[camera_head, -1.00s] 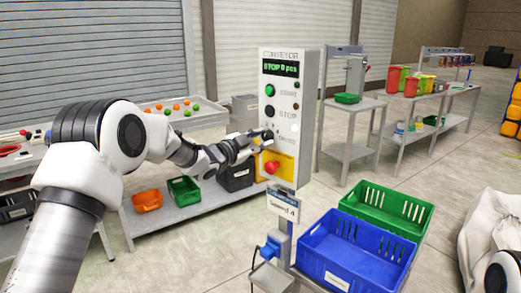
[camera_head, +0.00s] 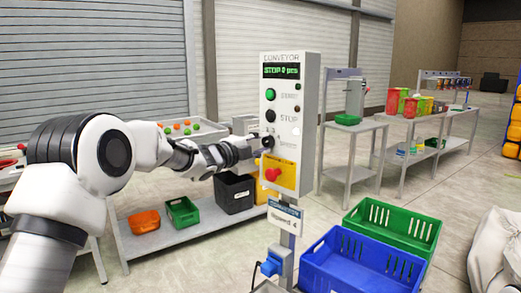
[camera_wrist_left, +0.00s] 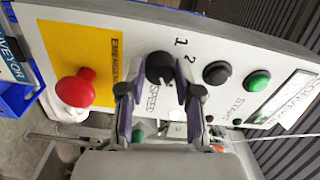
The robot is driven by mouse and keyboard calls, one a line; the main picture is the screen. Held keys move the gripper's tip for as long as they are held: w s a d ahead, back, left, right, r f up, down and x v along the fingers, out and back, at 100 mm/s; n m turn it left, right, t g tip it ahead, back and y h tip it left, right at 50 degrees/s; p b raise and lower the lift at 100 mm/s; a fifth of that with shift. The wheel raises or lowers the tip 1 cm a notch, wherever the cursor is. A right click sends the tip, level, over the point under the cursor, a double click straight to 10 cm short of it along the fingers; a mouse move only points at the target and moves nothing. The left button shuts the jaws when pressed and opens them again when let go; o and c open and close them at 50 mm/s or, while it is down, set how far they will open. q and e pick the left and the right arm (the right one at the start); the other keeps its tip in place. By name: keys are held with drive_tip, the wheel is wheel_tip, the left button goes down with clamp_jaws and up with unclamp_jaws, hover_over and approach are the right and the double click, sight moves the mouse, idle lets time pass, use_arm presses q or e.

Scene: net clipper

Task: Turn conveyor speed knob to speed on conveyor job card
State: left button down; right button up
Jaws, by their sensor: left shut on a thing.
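The white conveyor control box (camera_head: 309,110) stands upright on a post, its display reading "STOP 0 pcs". The black speed knob (camera_head: 268,142) sits below the STOP button. My left gripper (camera_wrist_left: 160,92) is shut on the knob (camera_wrist_left: 158,68) in the left wrist view, one finger on each side. The digits 1 and 2 show beside the knob there; other marks are hidden or out of view, and the knob's pointer is unclear. The conveyor job card (camera_head: 284,222) hangs on the post below the box and reads "Speed 4". My right gripper is not in view.
A red emergency button (camera_wrist_left: 75,90) on a yellow panel sits close to the knob. The black STOP button (camera_wrist_left: 217,72) and green START button (camera_wrist_left: 257,82) are on its other side. Blue (camera_head: 350,265) and green (camera_head: 412,222) crates stand right of the post.

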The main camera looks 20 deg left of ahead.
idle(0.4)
use_arm(q)
drive_tip(key=c, duration=0.8)
unclamp_jaws()
drive_tip(key=v, duration=1.2)
drive_tip(key=shift+f, duration=0.1)
